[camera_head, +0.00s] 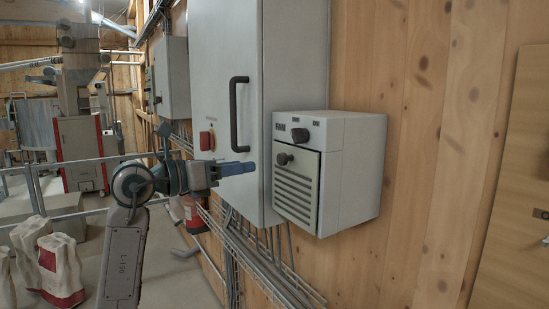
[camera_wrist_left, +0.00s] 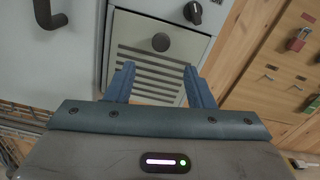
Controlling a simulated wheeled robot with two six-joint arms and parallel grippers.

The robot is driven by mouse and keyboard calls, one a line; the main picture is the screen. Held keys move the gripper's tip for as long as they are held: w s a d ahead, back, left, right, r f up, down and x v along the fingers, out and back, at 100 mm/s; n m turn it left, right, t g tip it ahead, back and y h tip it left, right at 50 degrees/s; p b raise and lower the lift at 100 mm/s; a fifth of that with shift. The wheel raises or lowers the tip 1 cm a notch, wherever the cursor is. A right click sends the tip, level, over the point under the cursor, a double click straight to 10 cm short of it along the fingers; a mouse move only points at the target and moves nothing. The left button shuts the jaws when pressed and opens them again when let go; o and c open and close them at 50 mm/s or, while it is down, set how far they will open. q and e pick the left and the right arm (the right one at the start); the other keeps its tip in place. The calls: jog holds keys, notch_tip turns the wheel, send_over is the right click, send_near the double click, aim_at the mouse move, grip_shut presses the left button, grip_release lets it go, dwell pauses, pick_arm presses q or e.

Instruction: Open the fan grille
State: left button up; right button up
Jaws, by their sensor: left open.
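The fan grille (camera_head: 296,194) is a slatted panel with a dark round knob (camera_head: 284,158) near its top, on the front of a pale box (camera_head: 352,170) fixed to the wooden wall. The grille sits flush and looks closed. My left gripper (camera_head: 252,168) is left of the grille, apart from it, with blue fingers pointing toward it. In the left wrist view the fingers (camera_wrist_left: 160,85) are open and empty, with the grille (camera_wrist_left: 150,72) and its knob (camera_wrist_left: 161,42) ahead between them. My right gripper is in neither view.
A tall grey cabinet (camera_head: 225,60) with a black handle (camera_head: 236,115) and a red switch (camera_head: 207,140) stands beside the box. Cables and a wire tray (camera_head: 265,262) run below. Filled sacks (camera_head: 50,262) stand at lower left. Padlocks (camera_wrist_left: 298,40) hang at right in the wrist view.

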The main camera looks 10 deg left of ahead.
aim_at(279, 161)
pick_arm(q)
jog(key=p+x, duration=0.3)
jog(key=x, duration=0.5)
jog(key=shift+w+d+r+p, duration=0.15)
jog(key=shift+d+p, duration=0.1)
jog(key=shift+p, duration=0.15)
jog(key=shift+w+d, duration=0.4)
grip_shut()
